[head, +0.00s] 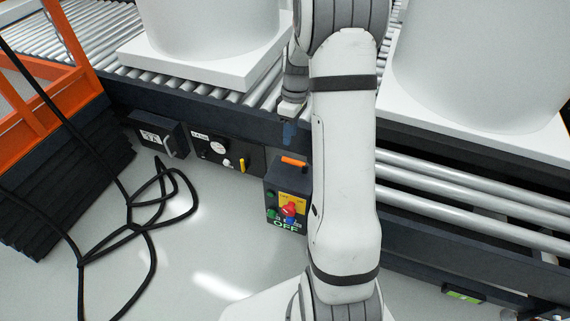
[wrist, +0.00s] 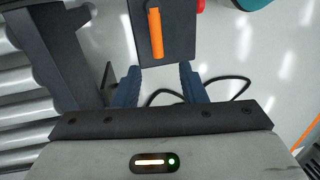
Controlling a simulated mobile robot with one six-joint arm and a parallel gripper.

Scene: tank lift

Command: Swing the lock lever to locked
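An orange lever (head: 293,161) lies on top of a dark control box (head: 272,189) on the side of the roller conveyor. In the wrist view the lever (wrist: 155,33) points down the picture towards my gripper, beyond the fingertips and in line with the gap between them. My gripper (head: 290,132) is just above the lever in the head view, partly hidden by my own arm. In the wrist view its blue fingers (wrist: 160,76) stand apart with nothing between them. I cannot read any locked or unlocked mark by the lever.
The box front has a red knob (head: 289,209), a green button and an "OFF" label. Left of it are a black panel with a yellow lever (head: 242,165) and another box (head: 160,137). White tanks stand on the rollers. Black cable (head: 135,225) loops over the floor.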

